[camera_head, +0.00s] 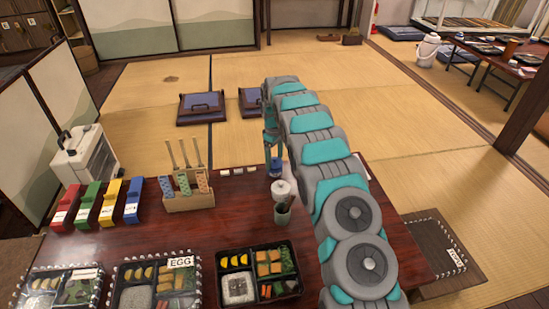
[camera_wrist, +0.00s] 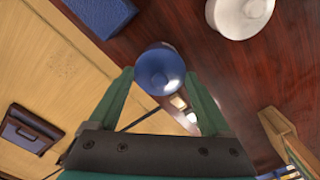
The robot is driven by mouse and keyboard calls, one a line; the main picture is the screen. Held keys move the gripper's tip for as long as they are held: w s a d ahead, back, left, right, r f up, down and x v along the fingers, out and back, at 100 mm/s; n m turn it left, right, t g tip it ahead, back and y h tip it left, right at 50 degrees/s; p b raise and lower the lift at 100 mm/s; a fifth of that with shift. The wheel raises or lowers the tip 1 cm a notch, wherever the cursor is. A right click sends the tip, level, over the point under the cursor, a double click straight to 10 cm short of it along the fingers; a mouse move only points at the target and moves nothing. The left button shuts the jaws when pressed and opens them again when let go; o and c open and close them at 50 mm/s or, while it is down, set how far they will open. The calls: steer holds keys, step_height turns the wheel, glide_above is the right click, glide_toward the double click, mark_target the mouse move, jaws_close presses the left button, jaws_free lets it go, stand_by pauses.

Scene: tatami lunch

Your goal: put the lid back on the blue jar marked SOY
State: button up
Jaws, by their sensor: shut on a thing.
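My gripper (camera_wrist: 160,85) is shut on a round blue lid (camera_wrist: 161,68) with a small raised knob, seen from above in the wrist view. In the head view my gripper (camera_head: 273,150) points down over the far edge of the dark table, with a small blue shape (camera_head: 275,168) at its fingertips. I cannot tell there whether this is only the lid or also the blue jar. No SOY mark can be read. Whether the lid touches a jar is hidden.
A white-lidded jar (camera_head: 283,188) stands close in front of the gripper; its lid (camera_wrist: 240,14) shows in the wrist view. A blue block (camera_wrist: 100,15) lies nearby.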

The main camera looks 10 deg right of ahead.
stand_by(0.3)
steer(key=o, duration=1.1)
steer(key=shift+r+p, duration=0.65)
steer(key=shift+r, duration=2.85)
jaws_close()
